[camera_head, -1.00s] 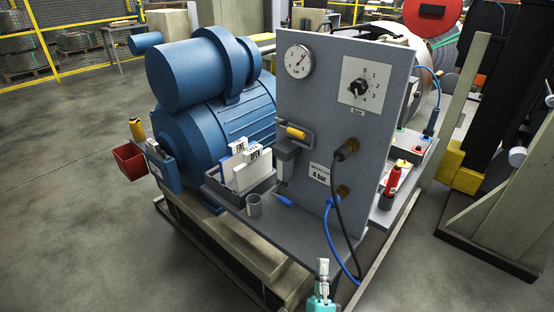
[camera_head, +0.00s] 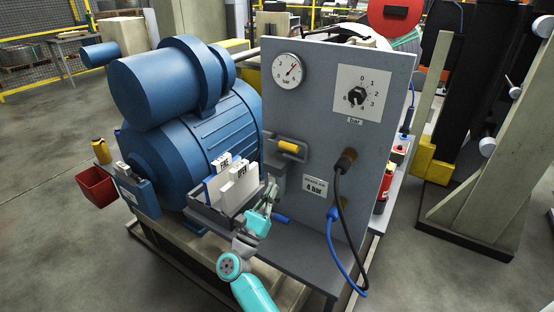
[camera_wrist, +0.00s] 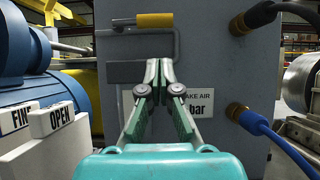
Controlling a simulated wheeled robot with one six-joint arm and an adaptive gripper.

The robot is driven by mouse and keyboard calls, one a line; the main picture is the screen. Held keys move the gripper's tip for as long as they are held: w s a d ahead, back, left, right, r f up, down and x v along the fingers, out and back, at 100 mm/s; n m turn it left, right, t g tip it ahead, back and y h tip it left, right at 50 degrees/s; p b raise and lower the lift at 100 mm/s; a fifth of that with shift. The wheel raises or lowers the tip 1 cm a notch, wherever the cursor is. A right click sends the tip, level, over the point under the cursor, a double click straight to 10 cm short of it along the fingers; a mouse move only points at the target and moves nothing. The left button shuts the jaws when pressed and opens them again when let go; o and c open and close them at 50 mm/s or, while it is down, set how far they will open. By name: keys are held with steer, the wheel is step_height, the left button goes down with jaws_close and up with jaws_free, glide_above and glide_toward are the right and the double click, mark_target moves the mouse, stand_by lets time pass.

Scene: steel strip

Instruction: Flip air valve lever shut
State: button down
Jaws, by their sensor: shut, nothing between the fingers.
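A lever with a yellow grip (camera_head: 289,147) on a grey bent rod stands on the grey panel (camera_head: 330,110); the grip lies roughly level. It also shows at the top of the wrist view (camera_wrist: 155,20). A grey block (camera_head: 276,182) sits below it, partly hidden by my gripper. My gripper (camera_head: 272,191) is shut and empty, in front of the panel below the yellow grip and apart from it.
A bin of binders (camera_head: 215,215) stands close left of my gripper, before the blue motor (camera_head: 190,150). A blue hose (camera_head: 333,245) and black cable (camera_head: 338,190) hang at the right. A gauge (camera_head: 288,70) and selector knob (camera_head: 357,96) are higher up. A short blue piece (camera_head: 281,218) lies below.

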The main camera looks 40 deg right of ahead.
mark_target(281, 144)
steer(key=shift+w+r, duration=0.1)
steer(key=shift+w, duration=0.05)
steer(key=x, duration=1)
steer(key=shift+r, duration=0.1)
stand_by(0.6)
steer(key=shift+r+n+t+y, duration=0.1)
steer(key=shift+n+t+y, duration=0.2)
steer(key=shift+n+t, duration=0.35)
